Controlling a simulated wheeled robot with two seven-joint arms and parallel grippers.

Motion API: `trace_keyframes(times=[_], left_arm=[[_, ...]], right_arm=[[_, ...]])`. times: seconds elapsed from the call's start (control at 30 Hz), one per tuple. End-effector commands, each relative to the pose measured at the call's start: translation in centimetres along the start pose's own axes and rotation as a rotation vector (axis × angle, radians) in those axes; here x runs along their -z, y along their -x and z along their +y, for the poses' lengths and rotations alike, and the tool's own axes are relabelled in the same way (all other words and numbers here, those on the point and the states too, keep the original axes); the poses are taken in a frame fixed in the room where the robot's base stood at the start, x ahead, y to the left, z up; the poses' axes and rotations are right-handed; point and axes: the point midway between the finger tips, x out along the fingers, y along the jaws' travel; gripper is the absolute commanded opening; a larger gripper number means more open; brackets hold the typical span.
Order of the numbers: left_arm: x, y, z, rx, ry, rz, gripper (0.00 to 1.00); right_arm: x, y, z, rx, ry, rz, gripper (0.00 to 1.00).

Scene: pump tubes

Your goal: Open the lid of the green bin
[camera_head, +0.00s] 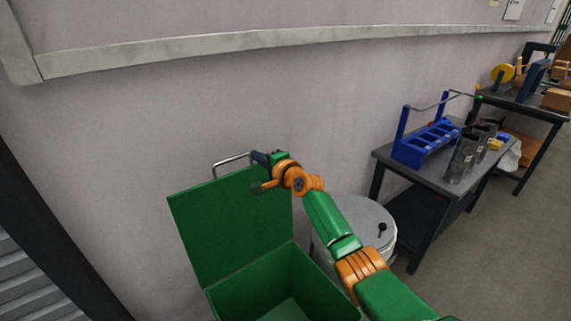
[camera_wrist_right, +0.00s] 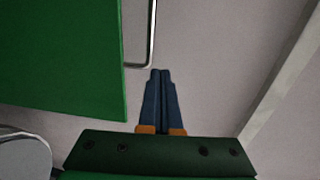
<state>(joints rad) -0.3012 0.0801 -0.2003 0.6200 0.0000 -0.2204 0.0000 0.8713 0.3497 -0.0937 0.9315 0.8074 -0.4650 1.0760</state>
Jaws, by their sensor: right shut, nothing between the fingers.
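The green bin (camera_head: 278,275) stands against the wall at the bottom of the head view, its inside visible. Its lid (camera_head: 225,225) is raised nearly upright, with a metal handle (camera_head: 229,160) at its top edge. My right gripper (camera_head: 256,156) is at the lid's top right corner, beside the handle. In the right wrist view the gripper (camera_wrist_right: 160,73) has its dark fingers together and empty, their tips near the bend of the handle (camera_wrist_right: 139,60). The lid (camera_wrist_right: 60,60) fills the left of that view. My left gripper does not show.
A round grey-lidded container (camera_head: 365,220) stands right of the bin, partly behind my right arm. Beyond it is a dark table (camera_head: 393,158) with a blue rack (camera_head: 425,140) and dark cylinders. A slatted dark-framed structure (camera_head: 30,250) is at left. The floor at right is clear.

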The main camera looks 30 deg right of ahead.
Motion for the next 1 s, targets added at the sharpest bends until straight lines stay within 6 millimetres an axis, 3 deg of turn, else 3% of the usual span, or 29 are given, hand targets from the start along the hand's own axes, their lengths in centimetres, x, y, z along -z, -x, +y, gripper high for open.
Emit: trace_keyframes(times=[0.23,0.6,0.87,0.93,0.97,1.0], left_arm=[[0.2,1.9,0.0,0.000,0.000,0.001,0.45],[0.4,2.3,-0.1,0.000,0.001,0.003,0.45],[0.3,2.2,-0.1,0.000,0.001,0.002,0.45],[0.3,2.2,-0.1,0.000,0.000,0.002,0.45],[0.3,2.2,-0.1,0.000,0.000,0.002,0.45],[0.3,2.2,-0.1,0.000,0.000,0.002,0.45]], right_arm=[[0.0,2.6,-0.5,-0.002,0.003,0.001,0.00],[0.1,8.5,-0.7,-0.003,0.001,0.001,0.00],[0.1,9.7,-0.8,-0.006,0.002,0.002,0.00],[0.1,9.4,0.7,-0.034,0.023,0.006,0.00],[0.1,9.2,2.1,-0.062,0.044,0.011,0.00],[0.1,9.0,4.9,-0.115,0.088,0.018,0.00]])
